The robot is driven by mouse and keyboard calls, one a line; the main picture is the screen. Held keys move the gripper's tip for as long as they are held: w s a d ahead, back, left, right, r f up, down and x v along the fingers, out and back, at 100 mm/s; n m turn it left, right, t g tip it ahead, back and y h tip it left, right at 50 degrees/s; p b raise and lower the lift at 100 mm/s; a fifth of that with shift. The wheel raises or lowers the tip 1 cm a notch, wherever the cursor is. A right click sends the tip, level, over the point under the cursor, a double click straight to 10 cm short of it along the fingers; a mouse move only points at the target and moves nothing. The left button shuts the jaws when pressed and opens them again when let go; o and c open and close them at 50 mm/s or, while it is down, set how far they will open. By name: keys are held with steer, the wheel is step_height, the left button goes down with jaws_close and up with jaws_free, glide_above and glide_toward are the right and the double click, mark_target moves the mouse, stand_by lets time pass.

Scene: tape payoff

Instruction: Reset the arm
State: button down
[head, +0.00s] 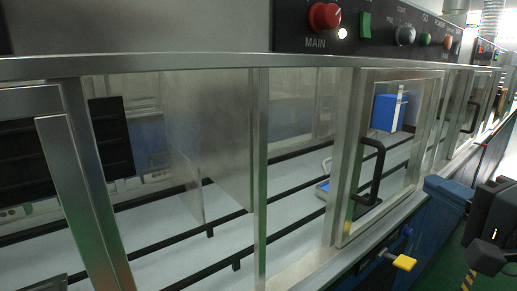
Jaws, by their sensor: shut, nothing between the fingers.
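No gripper fingers can be made out in the head view. A dark, blocky shape enters at the right edge, cut off by the frame, and I cannot tell whether it is part of my arm. The machine's glazed door (343,165) stands in the middle right, with a black bar handle (372,172) on its metal frame. A blue box (389,112) shows through or at the door glass.
A control panel above carries a red knob (324,16) marked MAIN and a green switch (365,25). Dark rails (180,232) run behind the glass. A yellow knob (404,262) juts out below the door. Green floor (440,268) shows at lower right.

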steer(key=s+a+f+n+g+h, duration=0.2)
steer(key=s+f+n+h, duration=0.25)
steer(key=s+f, duration=1.4)
steer(key=s+a+f+n, duration=0.1)
steer(key=s+n, duration=0.3)
steer(key=s, duration=0.5)
steer(key=s+a+f+n, duration=0.1)
steer(key=s+a+n, duration=0.2)
steer(key=s, duration=0.7)
steer(key=shift+s+f+n+g, duration=0.15)
steer(key=shift+f+n+g, duration=0.2)
steer(key=shift+n, duration=0.5)
